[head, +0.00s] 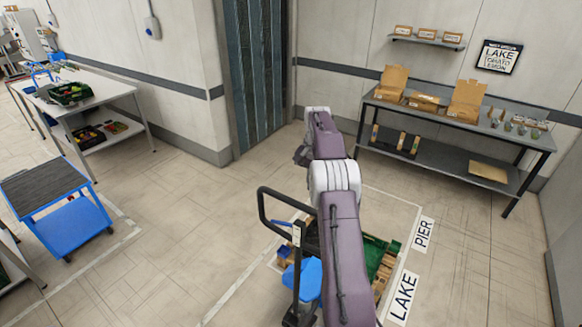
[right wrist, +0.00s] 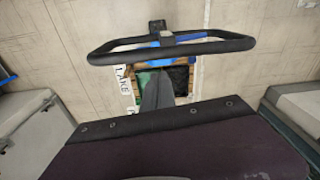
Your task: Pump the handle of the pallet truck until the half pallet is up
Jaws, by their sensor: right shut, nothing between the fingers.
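The black loop handle (head: 262,208) of the pallet truck stands up left of my right arm in the head view; it also spans the upper part of the right wrist view (right wrist: 105,52). The half pallet (head: 386,268) lies beyond, partly hidden by my arm, with a green crate (head: 392,250) on it. Whether it is raised cannot be told. My right gripper (right wrist: 156,78) is shut and empty, its grey tip below the handle loop in the wrist picture; contact cannot be seen. In the head view its dark end (head: 300,156) is mostly hidden. My left gripper is out of view.
Floor signs PIER (head: 423,236) and LAKE (head: 403,296) lie right of the pallet. A grey table with boxes (head: 450,125) stands at the back right. A blue cart (head: 62,210) and a white table (head: 95,92) stand left. The floor between is clear.

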